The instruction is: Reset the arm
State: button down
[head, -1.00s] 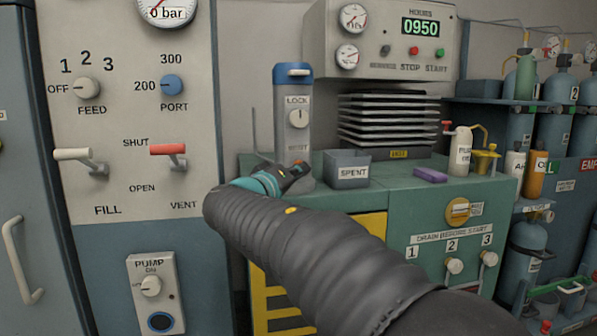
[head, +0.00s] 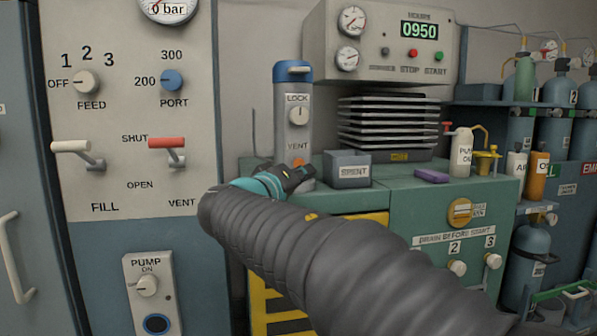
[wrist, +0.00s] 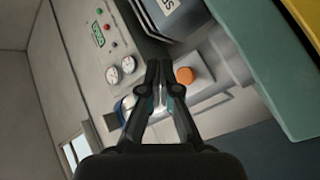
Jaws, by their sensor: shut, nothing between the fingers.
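My gripper (head: 309,173) is shut and empty at the end of my black sleeved arm. In the head view it is in front of the foot of a grey column with a blue top (head: 293,120), marked LOCK and VENT. In the wrist view my gripper (wrist: 160,66) has its fingertips together, with an orange round button (wrist: 184,75) just to their right. The same orange button (head: 298,162) shows partly above the gripper in the head view. I cannot tell whether the fingers touch the column.
A grey SPENT bin (head: 348,170) stands on the green bench right of the gripper. A purple block (head: 432,175) and a pump oil bottle (head: 462,153) are farther right. The panel with the FILL lever (head: 72,147) and red VENT lever (head: 167,143) is at left.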

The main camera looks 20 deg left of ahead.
jog(key=shift+s+d, duration=0.45)
jog(key=shift+s, duration=0.2)
